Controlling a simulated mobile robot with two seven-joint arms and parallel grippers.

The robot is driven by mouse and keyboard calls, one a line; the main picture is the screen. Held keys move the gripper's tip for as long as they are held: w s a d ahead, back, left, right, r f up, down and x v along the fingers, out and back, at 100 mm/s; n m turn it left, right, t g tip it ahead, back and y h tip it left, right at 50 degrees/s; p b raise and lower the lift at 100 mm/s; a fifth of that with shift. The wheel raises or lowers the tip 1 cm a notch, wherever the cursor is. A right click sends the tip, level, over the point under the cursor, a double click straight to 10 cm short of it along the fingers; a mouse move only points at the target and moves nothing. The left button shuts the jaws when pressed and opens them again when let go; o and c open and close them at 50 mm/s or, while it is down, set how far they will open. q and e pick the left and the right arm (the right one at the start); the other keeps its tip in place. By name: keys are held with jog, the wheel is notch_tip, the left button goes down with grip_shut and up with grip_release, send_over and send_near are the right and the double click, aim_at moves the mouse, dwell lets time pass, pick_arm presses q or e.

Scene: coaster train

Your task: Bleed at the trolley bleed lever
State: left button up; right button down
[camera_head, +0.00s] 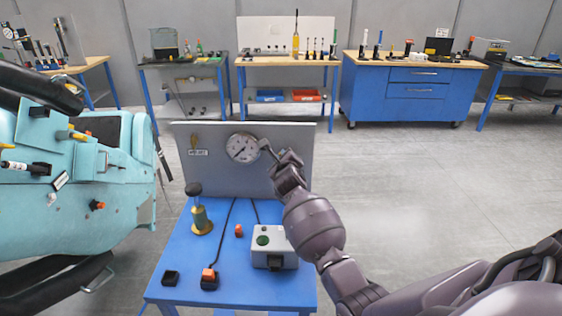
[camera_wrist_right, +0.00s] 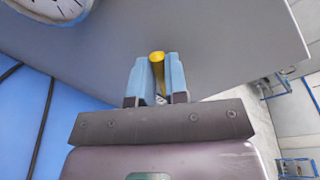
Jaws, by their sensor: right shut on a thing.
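The blue trolley (camera_head: 180,262) stands in front of me with an upright grey panel (camera_head: 225,180) at its back; the panel also shows in the wrist view (camera_wrist_right: 225,50). A round white gauge (camera_head: 243,148) is on the panel, and its edge shows in the wrist view (camera_wrist_right: 55,8). My right gripper (camera_head: 267,147) is at the panel just right of the gauge. In the wrist view its blue-grey fingers (camera_wrist_right: 158,80) are shut on the yellow bleed lever (camera_wrist_right: 157,62). In the head view the gripper hides this lever. My left gripper is not in view.
On the trolley top are a brass-coloured fitting with a dark knob (camera_head: 201,215), a grey box with a green button (camera_head: 274,246) and small black and orange parts. A turquoise coaster car (camera_head: 85,200) stands close left. Floor right is clear.

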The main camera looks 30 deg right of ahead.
aim_at(293, 148)
jog(key=shift+s+d+r+m+t, duration=0.2)
jog(key=shift+s+d+m+t, duration=0.2)
jog(key=shift+m, duration=1.05)
jog(key=shift+s+d+r+m+t, duration=0.15)
jog(key=shift+s+d+m+t, duration=0.3)
jog(key=shift+m, duration=1.05)
jog(key=shift+s+d+r+m+t, duration=0.2)
jog(key=shift+d+m, duration=0.35)
jog(key=shift+m, duration=0.9)
jog(key=c, duration=1.1)
grip_release()
jog(key=shift+s, duration=0.1)
jog(key=v, duration=1)
jog(key=shift+s+a+r+b, duration=0.1)
jog(key=shift+s+a+b, duration=0.05)
jog(key=shift+s+b, duration=0.2)
